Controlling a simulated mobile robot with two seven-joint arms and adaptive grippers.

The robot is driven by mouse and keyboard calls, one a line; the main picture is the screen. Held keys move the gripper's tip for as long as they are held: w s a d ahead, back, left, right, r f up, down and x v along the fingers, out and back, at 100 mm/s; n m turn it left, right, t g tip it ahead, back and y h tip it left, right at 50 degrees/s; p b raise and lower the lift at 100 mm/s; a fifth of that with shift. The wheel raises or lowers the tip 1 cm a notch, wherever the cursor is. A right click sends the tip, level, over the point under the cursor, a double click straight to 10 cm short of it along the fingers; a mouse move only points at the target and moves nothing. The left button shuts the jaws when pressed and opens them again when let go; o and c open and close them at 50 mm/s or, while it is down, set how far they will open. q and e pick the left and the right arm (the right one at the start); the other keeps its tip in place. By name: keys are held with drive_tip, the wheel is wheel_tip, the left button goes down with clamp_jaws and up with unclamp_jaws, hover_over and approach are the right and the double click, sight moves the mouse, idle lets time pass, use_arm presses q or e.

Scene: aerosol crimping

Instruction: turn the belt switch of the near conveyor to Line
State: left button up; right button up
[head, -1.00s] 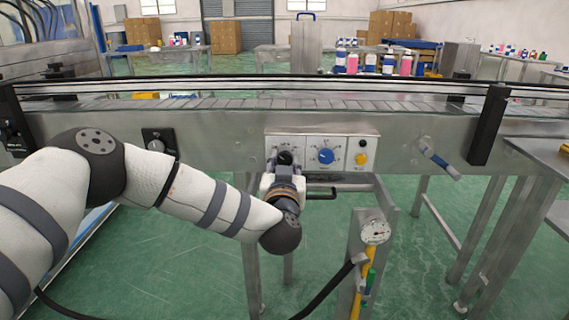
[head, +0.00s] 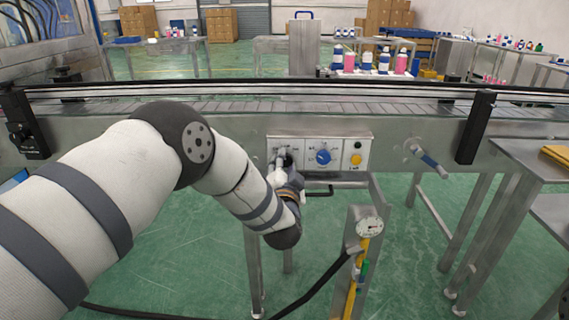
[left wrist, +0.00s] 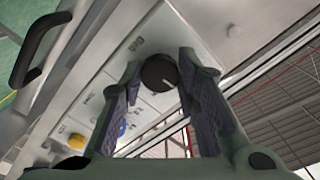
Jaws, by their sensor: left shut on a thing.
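The near conveyor (head: 228,124) runs across the head view, with a white control panel (head: 340,143) on its front side. My left gripper (head: 284,162) is at the panel's left end and covers most of the switch there. In the left wrist view a round black switch knob (left wrist: 159,72) sits between the two fingers of my left gripper (left wrist: 160,78), which is shut on it. The Line mark and the knob's pointer cannot be read. My right gripper is out of view.
On the panel are a blue dial (head: 323,157) and a yellow button (head: 356,159). A black handle (head: 319,191) sticks out below. A pressure gauge (head: 369,227) stands on a post beneath. A blue-handled lever (head: 433,166) is further right.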

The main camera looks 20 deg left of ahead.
use_arm(q)
drive_tip(key=shift+m, duration=0.5)
drive_tip(key=o, duration=1.2)
drive_tip(key=shift+c, duration=0.2)
drive_tip(key=v, duration=1.2)
